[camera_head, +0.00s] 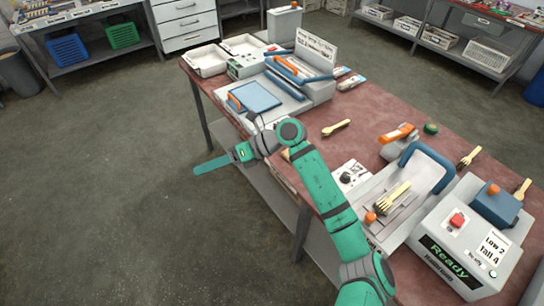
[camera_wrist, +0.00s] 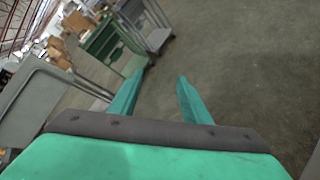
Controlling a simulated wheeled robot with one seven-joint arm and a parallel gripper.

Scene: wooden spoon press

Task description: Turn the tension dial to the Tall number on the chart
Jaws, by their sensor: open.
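A white box at the right front has a lit "Ready" sign (camera_head: 450,257) and a chart (camera_head: 490,248) that reads "Low 2" and "Tall 4". A pale panel with dark round marks (camera_head: 350,174) sits left of the press (camera_head: 405,205); I cannot tell whether it bears the tension dial. My gripper (camera_head: 212,164) is off the bench's left edge, over the floor and far from the box. In the wrist view my gripper (camera_wrist: 158,88) has its fingers apart with nothing between them.
The red-brown bench (camera_head: 375,105) carries a second machine (camera_head: 315,75) with blue bars at its far end. Wooden forks lie about, one on the bench (camera_head: 336,127) and some on the press. My arm reaches across the bench's near-left edge. The floor at left is clear.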

